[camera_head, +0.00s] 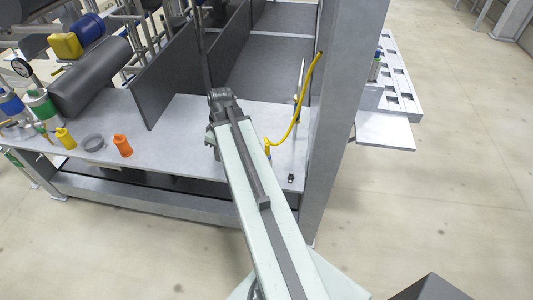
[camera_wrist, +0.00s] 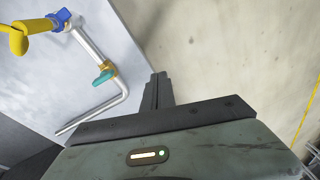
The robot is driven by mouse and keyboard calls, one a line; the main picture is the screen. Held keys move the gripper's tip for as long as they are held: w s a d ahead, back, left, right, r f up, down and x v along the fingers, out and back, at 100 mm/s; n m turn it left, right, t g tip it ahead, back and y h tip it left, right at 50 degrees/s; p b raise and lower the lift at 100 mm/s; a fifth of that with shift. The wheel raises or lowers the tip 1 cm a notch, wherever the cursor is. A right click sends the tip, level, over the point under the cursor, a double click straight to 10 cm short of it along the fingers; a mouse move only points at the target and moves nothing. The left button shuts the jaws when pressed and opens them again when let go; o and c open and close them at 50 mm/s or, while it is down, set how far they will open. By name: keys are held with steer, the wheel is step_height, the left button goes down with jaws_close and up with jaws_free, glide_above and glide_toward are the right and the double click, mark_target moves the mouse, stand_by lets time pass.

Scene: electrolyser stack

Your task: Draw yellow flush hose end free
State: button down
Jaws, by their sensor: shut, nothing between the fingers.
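The yellow flush hose (camera_head: 300,108) hangs in a curve beside the grey post, from high on the post down to the bench right of my arm. In the wrist view a yellow hose piece (camera_wrist: 38,26) meets a blue collar (camera_wrist: 62,19) on a bent metal pipe (camera_wrist: 88,45) at upper left. A teal valve handle (camera_wrist: 105,76) sits on that pipe. My gripper (camera_wrist: 157,78) is shut and empty, its fingers right of the pipe and apart from it. In the head view my gripper (camera_head: 220,95) is over the bench, left of the hose.
The grey post (camera_head: 345,75) stands close right of the hose. Dark upright plates (camera_head: 165,75) stand left of my gripper. An orange fitting (camera_head: 122,146), a grey ring (camera_head: 93,142) and a yellow fitting (camera_head: 65,138) lie on the bench (camera_head: 180,165).

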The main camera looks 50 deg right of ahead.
mark_target(267, 151)
steer(key=s+d+r+n+t+p, duration=0.1)
steer(key=s+d+r, duration=0.1)
steer(key=s+d, duration=0.3)
steer(key=s+d+r+n+t+p, duration=0.1)
steer(key=s+d, duration=0.5)
steer(key=d, duration=0.7)
steer(key=shift+d+r+n, duration=0.4)
steer(key=shift+n, duration=0.2)
steer(key=s+b+x, duration=0.1)
steer(key=b+x, duration=1.2)
steer(key=shift+f, duration=0.6)
steer(key=shift+d, duration=0.15)
